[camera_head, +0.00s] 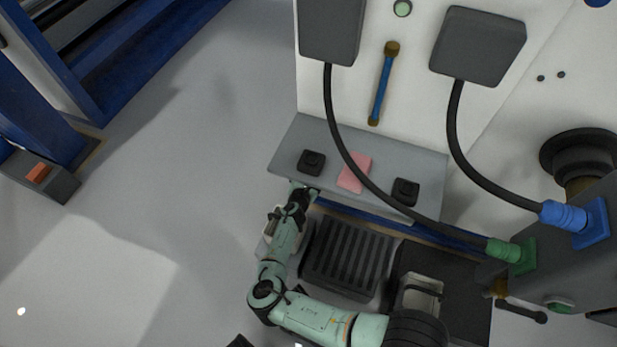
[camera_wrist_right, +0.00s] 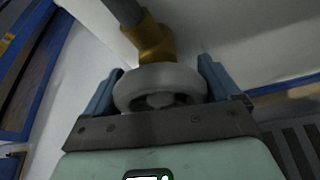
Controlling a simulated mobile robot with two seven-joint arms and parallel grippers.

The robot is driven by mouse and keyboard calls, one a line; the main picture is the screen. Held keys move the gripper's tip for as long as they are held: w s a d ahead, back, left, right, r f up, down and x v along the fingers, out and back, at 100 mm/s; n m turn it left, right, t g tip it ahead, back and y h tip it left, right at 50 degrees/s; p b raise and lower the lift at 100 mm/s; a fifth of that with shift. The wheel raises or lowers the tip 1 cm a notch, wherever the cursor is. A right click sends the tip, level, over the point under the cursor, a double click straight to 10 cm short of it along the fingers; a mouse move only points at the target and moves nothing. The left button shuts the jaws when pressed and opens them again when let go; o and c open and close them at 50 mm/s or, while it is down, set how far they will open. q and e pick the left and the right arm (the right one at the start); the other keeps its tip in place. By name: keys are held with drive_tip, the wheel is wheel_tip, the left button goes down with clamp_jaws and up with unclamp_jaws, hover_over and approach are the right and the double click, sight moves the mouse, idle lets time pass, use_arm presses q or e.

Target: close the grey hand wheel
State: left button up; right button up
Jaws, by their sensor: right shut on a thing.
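The grey hand wheel (camera_wrist_right: 160,90) shows in the right wrist view, a round rim with a hub, on a brass valve body (camera_wrist_right: 152,42) with a grey pipe above it. My right gripper (camera_wrist_right: 160,66) is shut on the wheel, one blue-grey finger on each side of the rim. In the head view my right arm reaches in from the bottom, bends, and runs up to the front edge of the grey shelf (camera_head: 427,168). The wheel and the right fingertips cannot be made out there. My left gripper is not in view.
The shelf holds two black blocks (camera_head: 312,162) (camera_head: 405,192) and a pink pad (camera_head: 354,173). A dark ribbed pedal (camera_head: 347,257) lies on the floor right of the forearm. Black cables hang in front of the white panel. Open floor (camera_head: 150,190) lies left.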

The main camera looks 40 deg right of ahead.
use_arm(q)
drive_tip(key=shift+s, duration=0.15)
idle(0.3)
use_arm(e)
drive_tip(key=o, duration=0.8)
drive_tip(key=shift+a, duration=0.1)
drive_tip(key=shift+s+a+r, duration=0.15)
drive_tip(key=shift+s+a, duration=0.05)
drive_tip(key=shift+a, duration=0.05)
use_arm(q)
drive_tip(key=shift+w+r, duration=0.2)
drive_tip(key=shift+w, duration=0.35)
use_arm(e)
drive_tip(key=shift+v, duration=6.3)
